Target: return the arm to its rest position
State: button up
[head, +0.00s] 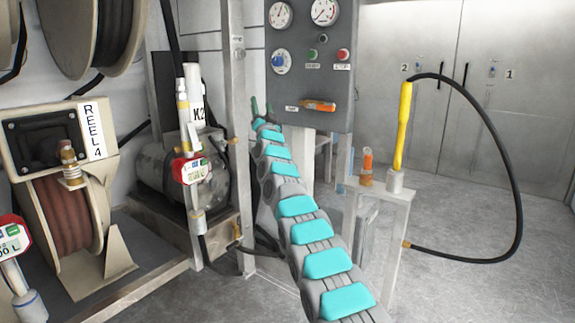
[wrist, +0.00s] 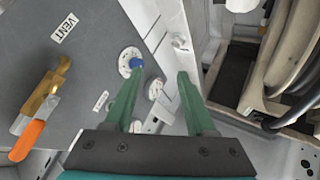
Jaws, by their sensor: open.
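My arm reaches from the bottom of the head view up and away toward the grey gauge panel (head: 335,75). My gripper (head: 262,103) is at its far end, small in the picture, beside the panel's lower left edge and near the upright metal post. In the wrist view the two green fingers of my gripper (wrist: 158,76) stand apart with nothing held between them. The panel (wrist: 85,85) lies beyond the left finger. Its gauges, blue knob (wrist: 136,63) and orange-handled valve (wrist: 40,112) show there. I cannot tell the exact gap between fingers and panel.
The metal post (head: 236,130) and the grey tank (head: 165,168) stand left of my arm. Reel 4 (head: 65,215) is farther left. A small stand (head: 385,190) with a yellow nozzle (head: 404,125) and looping black hose is on the right. Open floor (head: 470,200) lies right.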

jog(key=s+d+f+n+g+h+p, duration=0.1)
jog(key=s+d+f+g, duration=0.45)
jog(key=s, duration=0.35)
jog(key=s+d+f+n+g+h, duration=0.1)
jog(key=s+d+f+g+h, duration=0.1)
jog(key=s+d+f+g, duration=0.5)
jog(key=s+d+f+n+g+h+p, duration=0.1)
jog(key=s+d+f, duration=0.35)
jog(key=s, duration=0.55)
jog(key=s+d+f+g, duration=0.2)
jog(key=s+f, duration=0.3)
jog(key=s, duration=1.2)
jog(key=s+d+f+g+h, duration=0.1)
jog(key=s+f+g, duration=0.4)
jog(key=s, duration=1.2)
jog(key=s+d+f+g, duration=0.3)
jog(key=s+f+g, duration=0.1)
jog(key=s, duration=1.3)
jog(key=shift+s+d+f+p, duration=0.15)
jog(key=shift+d+f+p, duration=0.15)
jog(key=shift+f, duration=0.4)
